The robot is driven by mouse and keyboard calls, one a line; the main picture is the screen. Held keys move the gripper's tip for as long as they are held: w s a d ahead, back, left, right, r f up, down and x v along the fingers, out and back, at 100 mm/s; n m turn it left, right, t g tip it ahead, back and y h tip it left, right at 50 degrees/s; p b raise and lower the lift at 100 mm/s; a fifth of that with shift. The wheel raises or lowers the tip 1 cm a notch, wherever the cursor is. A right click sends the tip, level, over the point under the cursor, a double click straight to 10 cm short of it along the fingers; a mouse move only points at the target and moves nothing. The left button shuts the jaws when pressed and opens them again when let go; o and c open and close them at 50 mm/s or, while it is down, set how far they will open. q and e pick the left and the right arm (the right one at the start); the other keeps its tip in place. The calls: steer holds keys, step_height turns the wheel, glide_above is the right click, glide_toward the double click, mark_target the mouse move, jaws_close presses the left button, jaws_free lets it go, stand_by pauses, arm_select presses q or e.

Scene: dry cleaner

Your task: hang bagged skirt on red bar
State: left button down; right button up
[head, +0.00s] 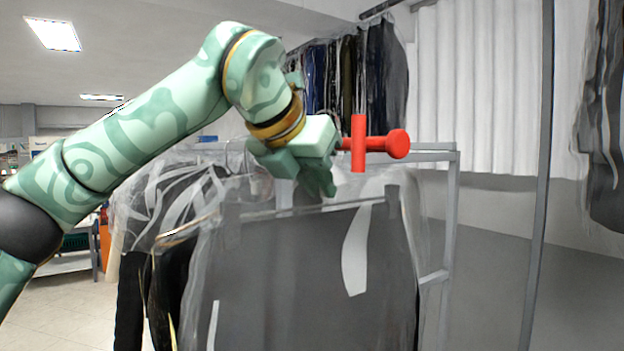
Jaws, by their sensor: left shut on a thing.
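The bagged skirt (310,270) is a dark grey skirt in clear plastic and hangs upright in the middle of the head view. A thin hanger bar runs along its waist. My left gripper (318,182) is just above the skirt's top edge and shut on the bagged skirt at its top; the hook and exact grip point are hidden. The red bar (375,144) is short and horizontal, with a round knob at its right end and an upright red piece at its left. It lies just right of and above my left fingers. My right gripper is not in view.
A grey metal rail frame (452,200) stands behind the skirt. Other bagged clothes (165,205) hang to the left, close to the skirt. Dark garments (365,70) hang high at the back. A grey post (541,180) rises on the right, with open room before it.

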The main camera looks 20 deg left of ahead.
mark_target(319, 211)
arm_select(q)
steer(key=shift+f, duration=0.1)
steer(key=shift+f+b, duration=1.4)
steer(key=shift+f, duration=0.1)
steer(key=shift+f, duration=0.2)
steer(key=c, duration=1.3)
jaws_free()
steer(key=shift+s, duration=0.1)
steer(key=b+v, duration=0.1)
steer(key=v, duration=1.5)
steer(key=shift+s, duration=0.2)
